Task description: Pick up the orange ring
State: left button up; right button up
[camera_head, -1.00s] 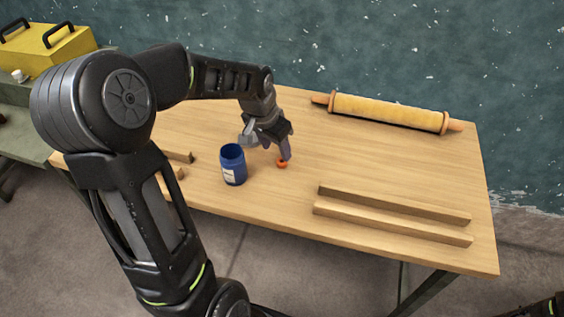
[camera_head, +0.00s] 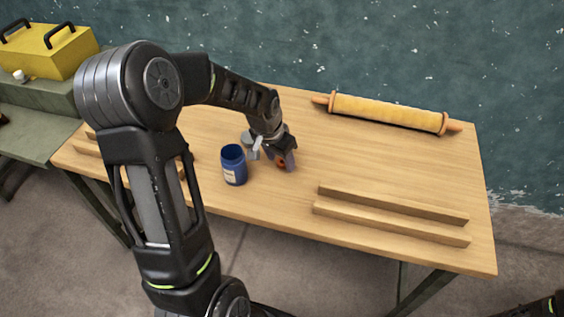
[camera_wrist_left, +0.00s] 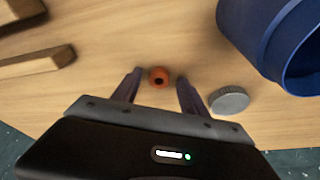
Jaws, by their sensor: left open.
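The small orange ring (camera_wrist_left: 158,77) lies on the wooden table. In the left wrist view it sits between the two fingertips of my left gripper (camera_wrist_left: 160,78), with a gap on each side. In the head view the orange ring (camera_head: 281,161) is partly hidden by the fingers of my left gripper (camera_head: 283,163), which reaches down at it. The left gripper is open and holds nothing. Of my right arm only a dark part shows at the bottom right corner of the head view; its gripper is out of sight.
An open blue jar (camera_head: 234,165) stands close left of the left gripper. A grey lid (camera_wrist_left: 229,100) lies beside the fingers. Wooden strips (camera_head: 390,217) lie at the front right, and a yellow roll (camera_head: 388,113) lies at the back. The table's middle right is clear.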

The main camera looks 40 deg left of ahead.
dwell(0.4)
pick_arm(q)
grip_shut()
dwell(0.4)
